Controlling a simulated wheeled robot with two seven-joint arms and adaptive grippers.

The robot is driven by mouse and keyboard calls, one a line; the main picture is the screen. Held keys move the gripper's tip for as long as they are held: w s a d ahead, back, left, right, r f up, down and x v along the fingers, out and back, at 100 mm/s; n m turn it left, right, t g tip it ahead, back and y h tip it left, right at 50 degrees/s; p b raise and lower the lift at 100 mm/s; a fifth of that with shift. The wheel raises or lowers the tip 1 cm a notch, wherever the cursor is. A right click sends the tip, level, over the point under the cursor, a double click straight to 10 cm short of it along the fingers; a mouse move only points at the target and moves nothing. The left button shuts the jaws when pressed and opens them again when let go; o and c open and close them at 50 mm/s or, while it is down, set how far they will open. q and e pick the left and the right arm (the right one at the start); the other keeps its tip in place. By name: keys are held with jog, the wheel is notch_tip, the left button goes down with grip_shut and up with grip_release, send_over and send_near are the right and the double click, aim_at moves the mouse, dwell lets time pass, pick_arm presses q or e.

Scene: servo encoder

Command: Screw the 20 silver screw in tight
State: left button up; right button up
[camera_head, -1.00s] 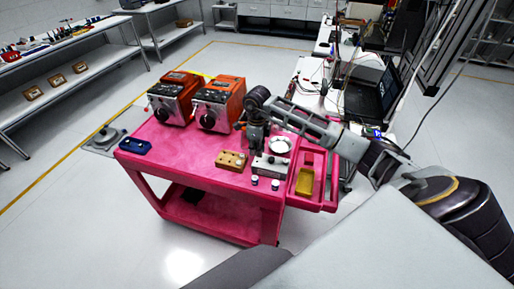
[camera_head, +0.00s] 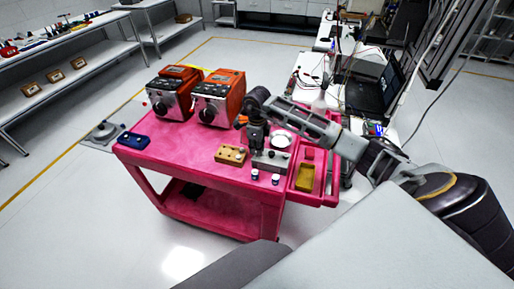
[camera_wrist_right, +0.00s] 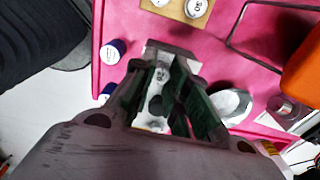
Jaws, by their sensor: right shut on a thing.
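My right gripper (camera_head: 256,148) points down at the grey metal block (camera_head: 272,161) on the pink cart. In the right wrist view its dark fingers (camera_wrist_right: 163,70) are close together over the grey block (camera_wrist_right: 160,50) and shut on a small silver screw, mostly hidden between them; its number cannot be read for sure. Whether the screw sits in a hole is hidden. A wooden holder (camera_head: 231,154) stands left of the block; the wrist view shows round silver tops with numbers in it (camera_wrist_right: 195,8). My left gripper does not show.
Two orange and black machines (camera_head: 218,98) stand at the cart's back. A white dish (camera_head: 282,140) lies right of the gripper. Two small bottles (camera_head: 276,179) stand in front of the block. A yellow tray (camera_head: 305,178) is at the right, a blue box (camera_head: 133,140) at the left.

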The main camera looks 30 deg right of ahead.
jog(key=shift+f+b, duration=0.6)
jog(key=shift+f, duration=0.25)
